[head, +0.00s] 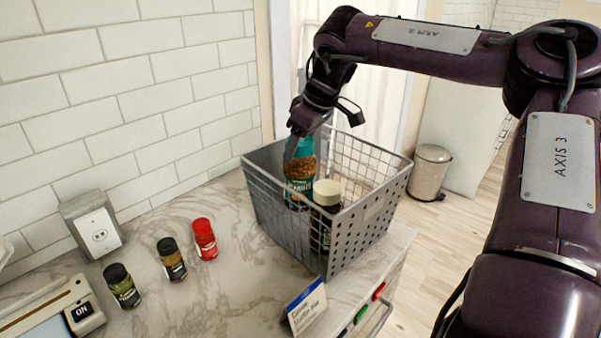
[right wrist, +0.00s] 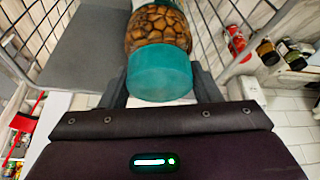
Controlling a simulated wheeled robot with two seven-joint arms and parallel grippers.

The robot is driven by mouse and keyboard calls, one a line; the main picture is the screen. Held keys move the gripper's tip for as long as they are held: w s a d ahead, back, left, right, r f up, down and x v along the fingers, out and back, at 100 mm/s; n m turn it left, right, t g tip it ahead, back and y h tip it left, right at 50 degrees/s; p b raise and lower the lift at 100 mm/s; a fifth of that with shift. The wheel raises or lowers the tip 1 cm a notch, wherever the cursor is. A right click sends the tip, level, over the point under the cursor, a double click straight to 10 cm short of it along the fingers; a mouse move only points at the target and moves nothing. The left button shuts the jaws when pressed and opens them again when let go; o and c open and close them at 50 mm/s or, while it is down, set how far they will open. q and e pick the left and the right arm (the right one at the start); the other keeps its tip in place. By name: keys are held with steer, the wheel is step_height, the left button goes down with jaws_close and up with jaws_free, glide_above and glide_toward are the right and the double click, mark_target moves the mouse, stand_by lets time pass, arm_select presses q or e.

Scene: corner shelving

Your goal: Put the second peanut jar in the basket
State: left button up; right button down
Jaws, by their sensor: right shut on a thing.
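A peanut jar (head: 300,172) with a teal lid and brown nuts shows in the head view at the grey wire basket (head: 374,222). Its lower part is inside the basket opening and its top rises above the rim; I cannot tell whether its base touches the basket floor. My right gripper (head: 299,143) is shut on this jar from above. In the right wrist view, the teal lid (right wrist: 160,73) sits between the two fingers, with basket wires on both sides. My left gripper is not in view.
A dark jar with a cream lid (head: 327,192) stands in the basket beside the peanut jar. Red (head: 204,239), brown-yellow (head: 171,259) and green (head: 122,286) spice jars stand left on the marble counter. A blue-and-white card (head: 306,306) stands in front. A bin (head: 430,172) is on the floor.

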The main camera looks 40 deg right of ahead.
mark_target(299, 172)
step_height(299, 172, down, 3)
steer(key=shift+w+f, duration=0.15)
steer(key=shift+f, duration=0.6)
step_height(299, 172, down, 3)
steer(key=shift+f+p, duration=0.2)
steer(key=shift+p, duration=0.35)
steer(key=shift+c, duration=2.2)
jaws_free()
steer(key=b+v, duration=0.1)
steer(key=v, duration=1.1)
steer(key=shift+r+b, duration=0.1)
steer(key=shift+b, duration=0.2)
